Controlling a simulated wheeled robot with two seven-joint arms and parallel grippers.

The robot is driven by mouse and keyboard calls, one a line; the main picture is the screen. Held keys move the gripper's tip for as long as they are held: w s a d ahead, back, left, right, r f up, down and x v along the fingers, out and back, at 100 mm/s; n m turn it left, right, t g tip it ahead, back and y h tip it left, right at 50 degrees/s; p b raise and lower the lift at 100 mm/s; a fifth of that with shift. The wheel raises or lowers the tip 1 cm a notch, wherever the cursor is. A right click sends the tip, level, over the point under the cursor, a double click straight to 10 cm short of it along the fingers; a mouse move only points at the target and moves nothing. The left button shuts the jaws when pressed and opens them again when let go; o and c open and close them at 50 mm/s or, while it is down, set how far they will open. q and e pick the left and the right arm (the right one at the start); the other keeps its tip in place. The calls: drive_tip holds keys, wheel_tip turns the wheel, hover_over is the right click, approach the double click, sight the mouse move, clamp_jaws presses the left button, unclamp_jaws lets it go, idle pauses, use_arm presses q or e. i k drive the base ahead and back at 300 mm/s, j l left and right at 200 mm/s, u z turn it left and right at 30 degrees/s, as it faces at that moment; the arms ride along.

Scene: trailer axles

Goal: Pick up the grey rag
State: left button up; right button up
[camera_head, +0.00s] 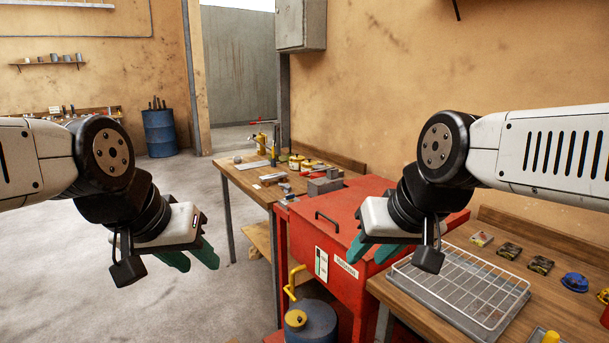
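No thing in view is clearly the grey rag. A small grey lump (238,159) lies at the far left edge of the wooden workbench (240,174), too small to tell what it is. My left gripper (197,262) hangs over the concrete floor, left of the bench, with its green fingers apart and nothing between them. My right gripper (367,261) is above the red cabinet (345,215), also with its green fingers apart and empty. Both are well short of the grey lump.
A wire rack (465,285) on a tray lies on the near right bench, with small boxes and a blue cap (574,281) beside it. A blue drum with a yellow pump (311,325) stands below. The floor at left is clear.

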sight(287, 188)
drive_tip(key=i+j+z, duration=0.1)
drive_tip(key=i+j, duration=0.2)
drive_tip(key=i+j+z, duration=0.15)
drive_tip(key=i+j, duration=0.2)
drive_tip(key=i, duration=0.15)
drive_tip(key=i+j+z, duration=0.1)
drive_tip(key=i+j, duration=0.25)
drive_tip(key=i+j+z, duration=0.15)
drive_tip(key=i+j, duration=0.2)
drive_tip(key=i+j+z, duration=0.1)
drive_tip(key=i+j, duration=0.25)
drive_tip(key=j, duration=0.25)
drive_tip(key=i+j+z, duration=0.15)
drive_tip(key=i+j, duration=0.15)
drive_tip(key=j, duration=0.15)
drive_tip(key=i+j+z, duration=0.1)
drive_tip(key=i+j, duration=0.2)
drive_tip(key=j, duration=0.2)
